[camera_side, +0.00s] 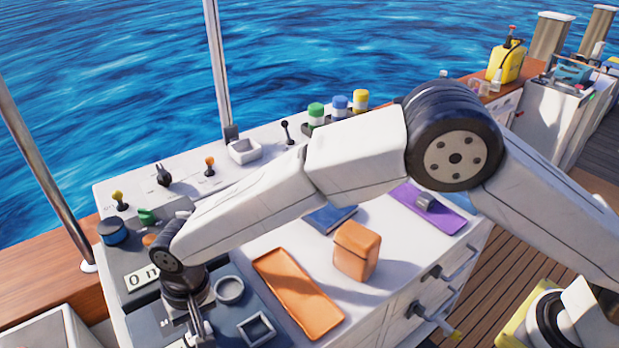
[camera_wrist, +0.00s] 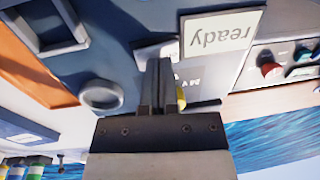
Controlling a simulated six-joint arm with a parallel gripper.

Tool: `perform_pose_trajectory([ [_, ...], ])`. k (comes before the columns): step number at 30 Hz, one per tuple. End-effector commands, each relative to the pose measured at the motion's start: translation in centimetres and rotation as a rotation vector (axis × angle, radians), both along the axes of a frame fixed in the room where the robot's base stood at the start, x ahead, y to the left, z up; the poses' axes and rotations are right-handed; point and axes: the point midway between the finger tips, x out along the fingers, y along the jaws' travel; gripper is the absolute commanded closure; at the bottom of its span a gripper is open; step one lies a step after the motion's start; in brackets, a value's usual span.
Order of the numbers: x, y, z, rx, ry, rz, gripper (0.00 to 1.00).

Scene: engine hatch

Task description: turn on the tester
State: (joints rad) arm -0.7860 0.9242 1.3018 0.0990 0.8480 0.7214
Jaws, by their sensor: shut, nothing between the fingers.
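I cannot tell for certain which part is the tester. In the wrist view, a pale sign reading "ready" (camera_wrist: 222,38) shows upside down on a grey-blue panel, beside my fingers. A small label with partly hidden letters (camera_wrist: 190,77) and a yellow bit (camera_wrist: 181,97) show just right of the fingers. My gripper (camera_wrist: 156,64) is shut and empty, its tips close to the panel; contact cannot be told. In the side view, my gripper (camera_side: 200,334) points down at the console's front left, left of a grey ring (camera_side: 230,290). A white sign (camera_side: 141,278) is partly hidden by my arm.
Several levers, such as an orange-topped one (camera_side: 209,164), stand along the back. A blue pot (camera_side: 113,231) is at left. A square grey frame (camera_side: 257,329), orange tray (camera_side: 298,290), orange box (camera_side: 357,250) and purple mat (camera_side: 445,214) lie to the right.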

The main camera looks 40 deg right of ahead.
Motion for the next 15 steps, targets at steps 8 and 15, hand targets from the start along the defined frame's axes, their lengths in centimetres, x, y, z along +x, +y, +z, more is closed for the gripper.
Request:
perform_pose_trajectory([
  [8,0.0,0.4,1.9,0.002,-0.003,0.001,1.0],
  [15,0.0,0.9,5.4,0.003,-0.003,0.002,1.0],
])
